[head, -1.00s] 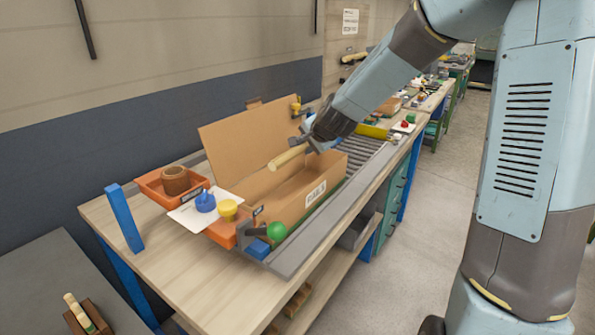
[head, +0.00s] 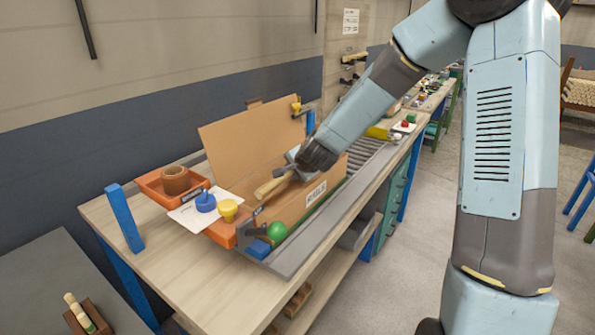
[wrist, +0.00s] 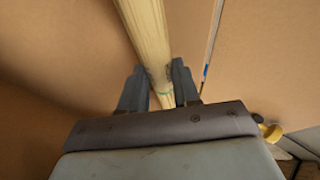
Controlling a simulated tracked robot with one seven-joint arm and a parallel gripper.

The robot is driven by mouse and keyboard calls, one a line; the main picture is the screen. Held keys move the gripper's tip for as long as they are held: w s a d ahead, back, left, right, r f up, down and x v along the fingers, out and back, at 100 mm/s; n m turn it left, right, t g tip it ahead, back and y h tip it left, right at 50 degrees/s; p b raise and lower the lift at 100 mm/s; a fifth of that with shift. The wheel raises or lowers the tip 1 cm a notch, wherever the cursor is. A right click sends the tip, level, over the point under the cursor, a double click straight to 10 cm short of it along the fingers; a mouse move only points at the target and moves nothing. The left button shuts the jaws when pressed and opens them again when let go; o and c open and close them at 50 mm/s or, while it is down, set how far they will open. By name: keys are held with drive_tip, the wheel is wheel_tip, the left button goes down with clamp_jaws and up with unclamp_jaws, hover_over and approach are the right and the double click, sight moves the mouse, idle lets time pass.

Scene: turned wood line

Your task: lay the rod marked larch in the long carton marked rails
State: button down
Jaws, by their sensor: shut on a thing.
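My gripper (wrist: 160,88) is shut on a pale wooden rod (wrist: 148,35), which runs away from me between the two fingers in the wrist view. Cardboard surrounds the rod in the wrist view. I cannot tell whether the rod touches the carton floor.
An orange tray (head: 152,188) with a brown ring, a white card with blue and yellow pieces (head: 205,203), and a green ball (head: 277,231) by a blue block stand near the carton's near end. Rollers (head: 362,150) lie beyond it. A blue post (head: 124,218) rises at the left.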

drive_tip(key=shift+f, duration=0.55)
drive_tip(key=c, duration=0.8)
unclamp_jaws()
drive_tip(key=shift+r, duration=0.2)
drive_tip(key=v, duration=1.2)
drive_tip(key=shift+r, duration=0.25)
drive_tip(key=shift+s, duration=0.1)
